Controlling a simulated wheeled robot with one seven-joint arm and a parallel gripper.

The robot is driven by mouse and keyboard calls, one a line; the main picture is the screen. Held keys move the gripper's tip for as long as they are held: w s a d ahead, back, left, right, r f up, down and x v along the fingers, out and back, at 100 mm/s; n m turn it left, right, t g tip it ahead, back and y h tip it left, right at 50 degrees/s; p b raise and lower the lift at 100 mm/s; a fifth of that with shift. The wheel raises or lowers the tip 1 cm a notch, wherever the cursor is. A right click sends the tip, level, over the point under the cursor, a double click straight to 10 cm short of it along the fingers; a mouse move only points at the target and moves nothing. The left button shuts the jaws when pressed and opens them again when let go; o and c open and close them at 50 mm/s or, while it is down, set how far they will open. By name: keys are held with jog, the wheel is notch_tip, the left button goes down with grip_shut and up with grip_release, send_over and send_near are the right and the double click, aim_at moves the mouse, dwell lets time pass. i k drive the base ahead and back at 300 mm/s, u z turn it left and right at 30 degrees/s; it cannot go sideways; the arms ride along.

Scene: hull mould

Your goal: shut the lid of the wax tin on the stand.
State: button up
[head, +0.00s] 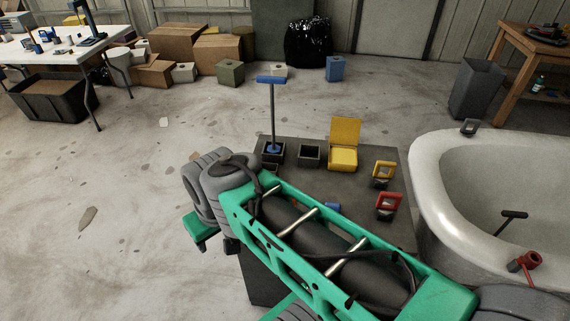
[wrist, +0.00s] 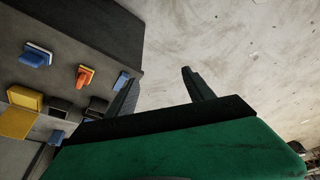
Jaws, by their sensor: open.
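The yellow wax tin (head: 343,160) sits on the dark stand (head: 290,148), towards its back right. Its yellow lid (head: 346,131) stands up, open, at the back edge of the tin. In the wrist view the yellow tin (wrist: 25,98) shows at the left edge, on the stand. My gripper (wrist: 160,92) is open and empty, its two dark fingers spread over bare floor beside the stand. It is well apart from the tin. In the head view my arm crosses the front of the stand, and the fingertips cannot be made out.
A dark open box (head: 309,154) and a blue-handled upright tool (head: 273,112) stand left of the tin. A yellow frame-shaped piece (head: 384,172) and a red one (head: 388,204) stand to the right. A white tub (head: 436,185) borders the stand's right side. Floor at left is mostly clear.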

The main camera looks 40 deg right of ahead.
aim_at(344, 131)
jog(key=u, duration=0.95)
jog(key=i, duration=2.85)
jog(key=z, duration=2.75)
jog(key=i, duration=2.85)
jog(key=z, duration=3.35)
